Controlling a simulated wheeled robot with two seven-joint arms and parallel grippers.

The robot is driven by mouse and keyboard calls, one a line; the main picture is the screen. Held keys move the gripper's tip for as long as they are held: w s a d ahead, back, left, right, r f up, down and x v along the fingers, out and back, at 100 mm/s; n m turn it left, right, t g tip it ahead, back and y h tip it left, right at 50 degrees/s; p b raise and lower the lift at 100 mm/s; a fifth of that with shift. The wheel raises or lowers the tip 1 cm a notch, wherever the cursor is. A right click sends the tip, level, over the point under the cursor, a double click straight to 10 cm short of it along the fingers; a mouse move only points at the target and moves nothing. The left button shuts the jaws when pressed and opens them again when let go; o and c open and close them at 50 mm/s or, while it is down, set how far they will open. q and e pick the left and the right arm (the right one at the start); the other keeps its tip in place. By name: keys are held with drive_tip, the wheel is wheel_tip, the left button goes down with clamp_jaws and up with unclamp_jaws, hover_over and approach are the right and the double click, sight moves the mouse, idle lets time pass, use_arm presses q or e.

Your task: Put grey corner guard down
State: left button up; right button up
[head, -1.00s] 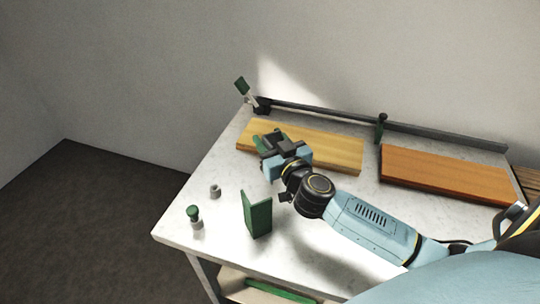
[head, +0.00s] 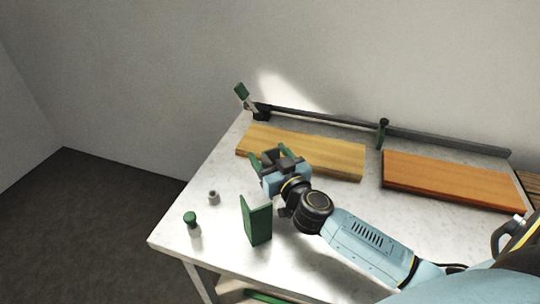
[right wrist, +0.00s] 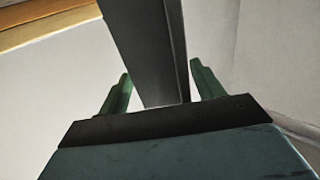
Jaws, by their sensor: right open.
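My right gripper (head: 268,153) is over the left part of the pale wooden board in the head view. Its two green fingers are apart. In the right wrist view, a long grey angled piece (right wrist: 148,45) shows between the open fingers (right wrist: 161,75), with a gap on each side. It looks like the grey corner guard; whether it stands on anything is out of sight. In the head view I cannot tell it from the dark gripper parts. My left gripper is not in view.
A green corner guard (head: 258,222) stands upright in front of my right gripper. A green-topped knob (head: 191,220) and a small grey cylinder (head: 214,198) are to its left. An orange-brown board (head: 450,180) lies right of the pale board (head: 340,160). A dark rail (head: 440,145) runs along the back.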

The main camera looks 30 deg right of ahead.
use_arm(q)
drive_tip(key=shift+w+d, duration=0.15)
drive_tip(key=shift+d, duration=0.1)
use_arm(e)
drive_tip(key=shift+r, duration=0.1)
drive_tip(key=shift+s, duration=0.25)
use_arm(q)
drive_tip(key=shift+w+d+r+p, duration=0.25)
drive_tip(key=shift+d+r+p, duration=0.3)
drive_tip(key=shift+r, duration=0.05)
use_arm(e)
drive_tip(key=s+a, duration=0.1)
drive_tip(key=s, duration=1)
drive_tip(key=shift+s, duration=0.25)
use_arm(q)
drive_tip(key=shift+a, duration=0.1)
